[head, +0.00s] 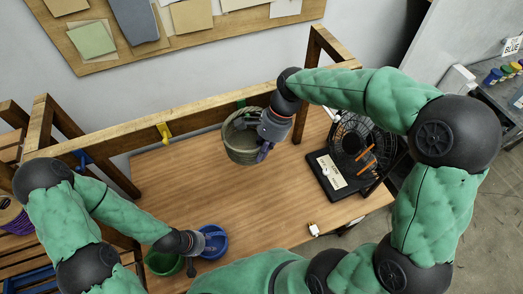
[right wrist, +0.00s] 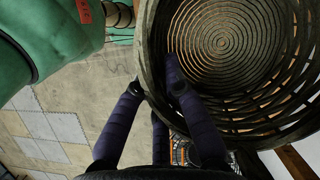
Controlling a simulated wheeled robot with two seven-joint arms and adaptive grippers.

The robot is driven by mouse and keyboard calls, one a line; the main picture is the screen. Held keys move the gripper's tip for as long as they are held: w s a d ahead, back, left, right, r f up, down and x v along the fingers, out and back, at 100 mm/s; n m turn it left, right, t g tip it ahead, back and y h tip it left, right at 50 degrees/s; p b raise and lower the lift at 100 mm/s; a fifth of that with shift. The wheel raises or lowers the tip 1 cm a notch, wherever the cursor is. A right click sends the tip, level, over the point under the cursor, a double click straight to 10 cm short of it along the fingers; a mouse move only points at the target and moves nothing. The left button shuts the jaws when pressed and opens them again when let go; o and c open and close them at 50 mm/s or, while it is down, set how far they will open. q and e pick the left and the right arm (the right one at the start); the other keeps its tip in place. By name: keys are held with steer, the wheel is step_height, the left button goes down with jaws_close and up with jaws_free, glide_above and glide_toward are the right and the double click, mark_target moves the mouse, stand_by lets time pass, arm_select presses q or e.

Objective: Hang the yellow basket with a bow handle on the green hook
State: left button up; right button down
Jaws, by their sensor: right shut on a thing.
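A round woven basket (head: 241,150), olive-grey rather than clearly yellow, is at my right gripper (head: 264,152). The gripper is shut on the basket's rim. In the right wrist view the basket (right wrist: 225,50) shows its ringed inside, with my right gripper's dark fingers (right wrist: 165,95) at the rim. I cannot make out a bow handle. The green hook (head: 241,103) is on the wooden rail, just behind and above the basket; its lower part is hidden. My left gripper (head: 198,245) is low at the front, beside a blue bowl-like container (head: 213,241); its finger opening is unclear.
The wooden rail (head: 200,118) also carries a yellow hook (head: 162,132) and a blue hook (head: 82,157). A green container (head: 164,263) stands at the front. A black fan (head: 357,145) stands at the right. A white plug (head: 314,230) lies near the edge. The table middle (head: 190,190) is clear.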

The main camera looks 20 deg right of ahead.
steer(key=c, duration=1.2)
jaws_free()
steer(key=shift+c, duration=0.2)
steer(key=shift+r, duration=0.1)
steer(key=v, duration=1.1)
steer(key=shift+d+r, duration=0.2)
steer(key=shift+r, duration=0.2)
